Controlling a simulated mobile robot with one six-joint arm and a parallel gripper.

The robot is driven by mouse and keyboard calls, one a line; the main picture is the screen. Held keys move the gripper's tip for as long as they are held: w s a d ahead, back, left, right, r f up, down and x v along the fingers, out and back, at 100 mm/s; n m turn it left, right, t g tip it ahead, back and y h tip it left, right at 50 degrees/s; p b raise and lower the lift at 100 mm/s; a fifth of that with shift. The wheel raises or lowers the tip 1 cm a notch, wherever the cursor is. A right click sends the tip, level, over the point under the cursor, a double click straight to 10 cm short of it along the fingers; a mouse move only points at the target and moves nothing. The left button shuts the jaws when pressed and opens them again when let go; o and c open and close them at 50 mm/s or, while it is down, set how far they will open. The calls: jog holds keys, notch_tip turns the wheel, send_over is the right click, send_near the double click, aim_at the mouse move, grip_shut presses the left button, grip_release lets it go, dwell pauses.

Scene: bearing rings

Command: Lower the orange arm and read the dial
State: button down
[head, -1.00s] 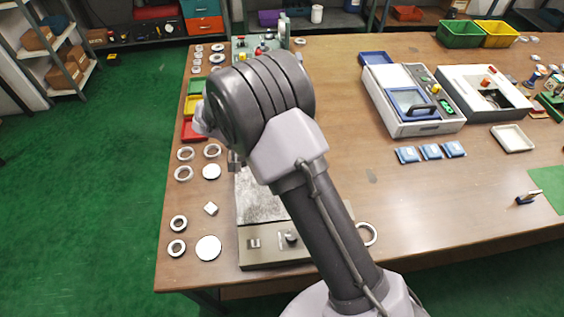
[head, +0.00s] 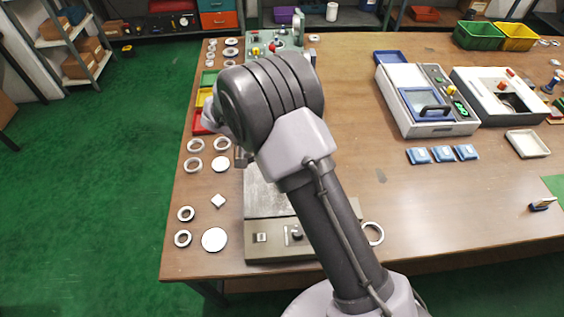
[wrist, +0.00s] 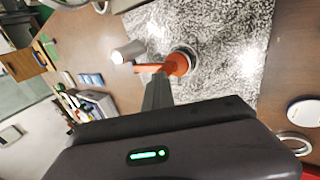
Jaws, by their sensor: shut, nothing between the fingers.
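The orange arm (wrist: 176,66) shows in the wrist view, over a speckled grey plate (wrist: 225,35). It meets a round pale fitting at its right, and a light grey cylinder (wrist: 127,53) lies by its left end. No dial face can be made out. My gripper (wrist: 158,78) is shut and empty, its fingertips close to the orange arm; whether they touch I cannot tell. In the head view my own arm hides the orange arm and most of the grey measuring station (head: 270,200).
Pale rings and discs (head: 214,239) lie left of the station. Green, yellow and red bins (head: 204,98) stand behind them. A white machine with a blue-framed lid (head: 425,100) and blue packets (head: 443,153) are at the right.

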jog(key=a+p+v, duration=0.1)
jog(key=p+v, duration=0.4)
jog(key=v, duration=0.7)
jog(key=shift+a, duration=0.25)
jog(key=shift+w, duration=0.1)
jog(key=s+d+r+m+y+b, duration=0.2)
jog(key=s+d+r+y+b, duration=0.35)
jog(key=s+d+r, duration=0.35)
jog(key=s+d+m+t+y+b, duration=0.1)
jog(key=s+d+t+b, duration=0.1)
jog(key=s, duration=0.5)
jog(key=s+d+m+t+y+b, duration=0.1)
jog(key=s+d+t+y+b, duration=0.1)
jog(key=s, duration=0.6)
jog(key=shift+s+d+r+t+b, duration=0.35)
jog(key=shift+t+b, duration=0.25)
jog(key=shift+t, duration=0.2)
jog(key=shift+a, duration=0.1)
